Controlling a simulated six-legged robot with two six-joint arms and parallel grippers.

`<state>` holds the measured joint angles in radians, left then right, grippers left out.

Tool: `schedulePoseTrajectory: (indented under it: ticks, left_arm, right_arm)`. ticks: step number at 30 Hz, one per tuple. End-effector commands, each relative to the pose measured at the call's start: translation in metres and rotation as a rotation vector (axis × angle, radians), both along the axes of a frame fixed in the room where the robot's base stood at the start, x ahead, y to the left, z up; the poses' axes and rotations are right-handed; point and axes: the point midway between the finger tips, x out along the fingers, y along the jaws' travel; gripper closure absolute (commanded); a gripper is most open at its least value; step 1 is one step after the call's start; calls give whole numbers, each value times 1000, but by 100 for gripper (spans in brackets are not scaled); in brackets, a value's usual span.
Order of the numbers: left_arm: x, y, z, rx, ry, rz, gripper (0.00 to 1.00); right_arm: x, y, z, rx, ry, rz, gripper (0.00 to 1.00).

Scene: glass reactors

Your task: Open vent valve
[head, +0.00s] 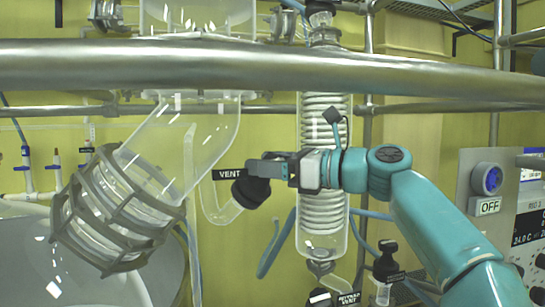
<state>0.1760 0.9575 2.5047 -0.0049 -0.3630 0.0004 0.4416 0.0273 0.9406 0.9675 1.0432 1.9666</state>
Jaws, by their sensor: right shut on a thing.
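The vent valve (251,191) has a black knob on a clear glass side tube, at the middle of the head view. A black label reading "VENT" (229,174) is beside it on the left. My right gripper (268,170) comes in from the right on a teal arm and is shut on the black knob. The fingers hide part of the knob, and I cannot tell how far it is turned. My left gripper is not in view.
A thick metal rail (270,65) crosses in front, above the valve. A coiled glass condenser (323,225) stands behind my right wrist. A wide glass pipe with a grey clamp flange (112,212) is on the left. A control panel (485,190) reading "OFF" is on the right.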

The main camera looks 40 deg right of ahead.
Motion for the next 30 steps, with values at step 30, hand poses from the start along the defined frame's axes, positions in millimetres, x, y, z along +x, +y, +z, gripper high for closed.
schedulePoseTrajectory:
  ticks: [30]
  left_arm:
    - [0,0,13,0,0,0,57]
  right_arm:
    - [1,5,-8,-240,-55,260,73]
